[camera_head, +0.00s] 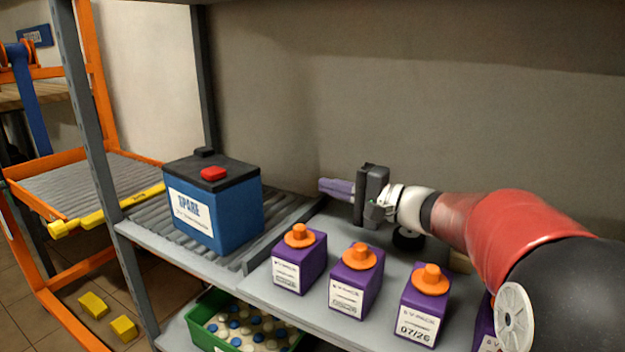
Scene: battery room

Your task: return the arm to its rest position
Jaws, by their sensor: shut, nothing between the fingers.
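My arm comes in from the right, with its red and black links over the right part of the grey shelf (262,305). My gripper (324,188) is at the arm's end, pointing left, above the back of the shelf near the grey wall. Its fingers are shut and hold nothing. It is behind the purple bottles with orange caps and to the right of the blue battery (225,208) labelled SPARE, apart from both. Part of the shelf and a dark round thing (407,239) are partly hidden beneath the arm.
Purple bottles (299,265), (354,283) and (423,309) stand along the shelf's front; another is partly hidden by my arm. A green crate (208,336) of bottles sits below. An orange frame (62,317) with rollers and a yellow bar (110,212) stands left.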

